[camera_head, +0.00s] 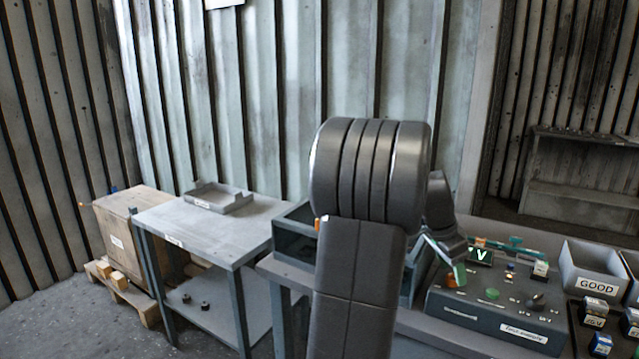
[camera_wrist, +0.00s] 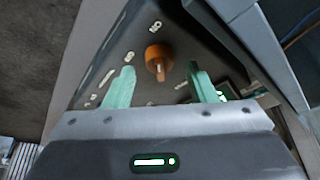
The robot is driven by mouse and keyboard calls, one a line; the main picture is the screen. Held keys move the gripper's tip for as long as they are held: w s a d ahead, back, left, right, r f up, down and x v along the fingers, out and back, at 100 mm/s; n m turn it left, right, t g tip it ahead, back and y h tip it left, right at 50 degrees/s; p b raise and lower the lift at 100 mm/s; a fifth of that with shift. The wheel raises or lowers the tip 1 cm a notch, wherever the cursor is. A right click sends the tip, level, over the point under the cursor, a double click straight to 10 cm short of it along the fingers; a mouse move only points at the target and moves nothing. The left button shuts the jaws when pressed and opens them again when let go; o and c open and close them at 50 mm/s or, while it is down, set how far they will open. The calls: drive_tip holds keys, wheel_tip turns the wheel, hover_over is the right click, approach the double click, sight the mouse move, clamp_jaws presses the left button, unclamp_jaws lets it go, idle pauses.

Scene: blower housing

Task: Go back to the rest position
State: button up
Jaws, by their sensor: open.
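My gripper (camera_wrist: 160,80) shows two green fingers spread apart in the wrist view, with nothing held between them. An orange knob (camera_wrist: 158,57) on a dark panel lies beyond the gap between the fingers. Whether the fingers touch anything cannot be told. In the head view my arm fills the middle of the picture, and my gripper (camera_head: 457,270) shows only partly, low over the left part of a dark control box (camera_head: 490,313). The box has a lit screen with a green "V" (camera_head: 480,256), a green button and a dark knob.
A grey bin marked "GOOD" (camera_head: 598,284) stands right of the box, near several small labelled blocks. A dark open bin (camera_head: 291,240) sits behind my arm. A grey table (camera_head: 205,238) with a shallow tray (camera_head: 217,199) and a wooden crate (camera_head: 125,235) stand left.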

drive_tip(key=shift+x, duration=0.75)
drive_tip(key=shift+r, duration=0.1)
